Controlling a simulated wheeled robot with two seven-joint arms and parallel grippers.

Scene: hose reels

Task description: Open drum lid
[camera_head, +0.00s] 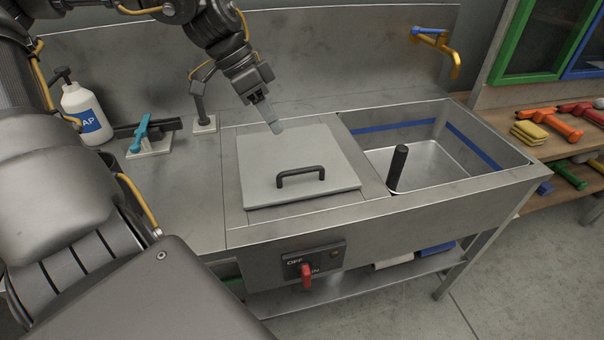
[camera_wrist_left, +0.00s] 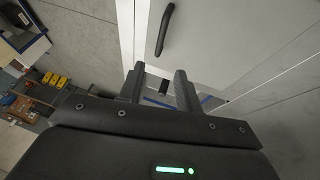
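The drum lid (camera_head: 262,160) is a flat grey square plate lying shut on the steel bench. A black bar handle (camera_head: 300,178) stands near its front edge. The handle also shows at the top of the left wrist view (camera_wrist_left: 164,30). My left gripper (camera_head: 270,117) is above the lid's back edge, behind the handle and apart from it. In the left wrist view its two fingers (camera_wrist_left: 160,74) are spread with nothing between them. Whatever lies under the lid is hidden. My right gripper is not in view.
An open steel basin (camera_head: 425,163) with a black upright post (camera_head: 398,167) is right of the lid. A red switch (camera_head: 306,275) is on the front panel. A soap bottle (camera_head: 87,118) and a blue-handled fixture (camera_head: 147,140) stand left. Tools lie on shelves (camera_head: 540,150) at right.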

